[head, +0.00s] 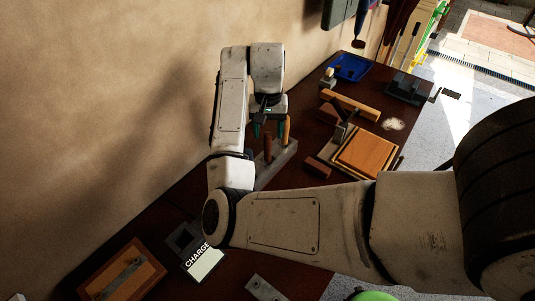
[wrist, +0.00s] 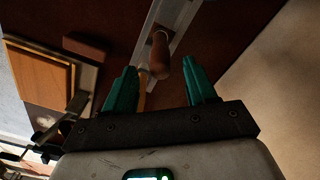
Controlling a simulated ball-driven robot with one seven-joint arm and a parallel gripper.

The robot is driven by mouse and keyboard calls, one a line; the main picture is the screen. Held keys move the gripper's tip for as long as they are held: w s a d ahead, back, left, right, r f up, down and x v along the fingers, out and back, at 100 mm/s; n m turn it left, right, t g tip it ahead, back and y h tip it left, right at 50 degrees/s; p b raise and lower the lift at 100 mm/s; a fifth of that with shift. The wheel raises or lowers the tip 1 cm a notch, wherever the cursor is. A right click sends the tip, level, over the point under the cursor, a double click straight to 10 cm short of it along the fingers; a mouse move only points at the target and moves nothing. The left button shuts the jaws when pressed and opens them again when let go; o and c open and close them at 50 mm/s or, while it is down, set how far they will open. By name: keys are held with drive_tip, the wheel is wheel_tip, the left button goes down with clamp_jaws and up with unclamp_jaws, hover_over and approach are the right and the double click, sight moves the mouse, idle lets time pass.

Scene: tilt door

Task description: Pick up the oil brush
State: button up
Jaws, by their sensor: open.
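My gripper (head: 268,120) is over the dark workbench with its teal fingers pointing down. In the wrist view my gripper (wrist: 162,76) is open. A brown rounded handle (wrist: 160,55) stands between the line of its fingers, apart from both as far as I can see. A lighter tan handle (wrist: 142,92) shows beside the left finger, partly hidden by it. In the head view the brown handle (head: 268,147) and the tan handle (head: 286,130) rise from a grey holder (head: 277,166). Brush bristles are not visible, so I cannot tell which handle is the oil brush.
A framed wooden board (head: 365,152), wooden blocks (head: 350,104), a blue tray (head: 349,67) and a dark metal device (head: 407,88) lie toward the right and back. A charger (head: 195,250) is at the front. The wall (head: 110,90) runs close along the left.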

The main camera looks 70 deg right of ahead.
sight(268, 143)
drive_tip(key=shift+a+f, duration=0.2)
drive_tip(key=shift+f, duration=2.5)
clamp_jaws()
